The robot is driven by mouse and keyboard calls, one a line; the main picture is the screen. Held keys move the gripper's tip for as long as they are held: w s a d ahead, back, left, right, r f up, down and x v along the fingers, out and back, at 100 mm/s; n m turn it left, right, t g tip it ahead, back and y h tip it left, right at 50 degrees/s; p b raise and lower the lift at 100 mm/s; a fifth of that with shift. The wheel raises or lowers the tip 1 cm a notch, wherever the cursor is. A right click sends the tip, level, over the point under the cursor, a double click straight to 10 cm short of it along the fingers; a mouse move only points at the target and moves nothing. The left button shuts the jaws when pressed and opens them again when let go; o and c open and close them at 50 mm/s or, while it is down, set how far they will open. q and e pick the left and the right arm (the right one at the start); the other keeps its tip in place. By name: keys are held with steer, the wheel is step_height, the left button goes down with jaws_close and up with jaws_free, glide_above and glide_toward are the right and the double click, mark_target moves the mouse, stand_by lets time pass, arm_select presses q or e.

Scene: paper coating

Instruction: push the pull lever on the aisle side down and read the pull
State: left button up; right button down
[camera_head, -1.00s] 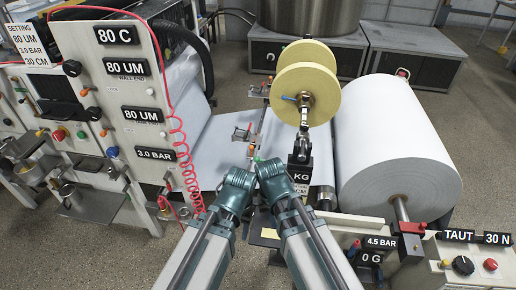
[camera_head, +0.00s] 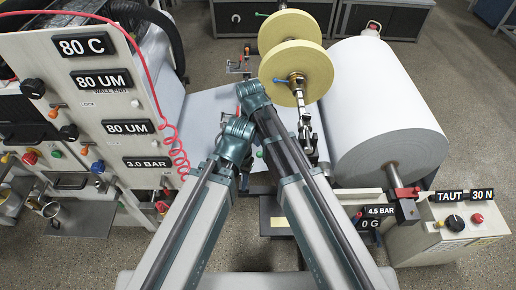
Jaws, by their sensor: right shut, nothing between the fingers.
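A dark upright block with metal rods (camera_head: 304,118) stands below the cream rolls. I cannot tell whether this is the pull lever, and no pull reading shows. My right arm (camera_head: 285,165) reaches up to a bent teal joint just left of it and covers the block's lower left part. My right gripper is shut and empty, but its fingertips are too covered to place. My left arm (camera_head: 190,220) ends at a teal joint (camera_head: 235,138) beside the right arm, and its gripper is hidden.
The cream rolls (camera_head: 295,58) have a blue-tipped handle in front. A large white paper roll (camera_head: 385,115) stands at the right. A panel (camera_head: 85,95) with readouts and knobs stands left, with a red coiled hose (camera_head: 178,155). A "0 G" readout (camera_head: 368,225) sits low right.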

mark_target(258, 154)
steer(key=shift+w+r, duration=0.1)
steer(key=shift+r, duration=0.05)
stand_by(0.3)
steer(key=f+b, duration=0.7)
steer(key=shift+w+d, duration=0.2)
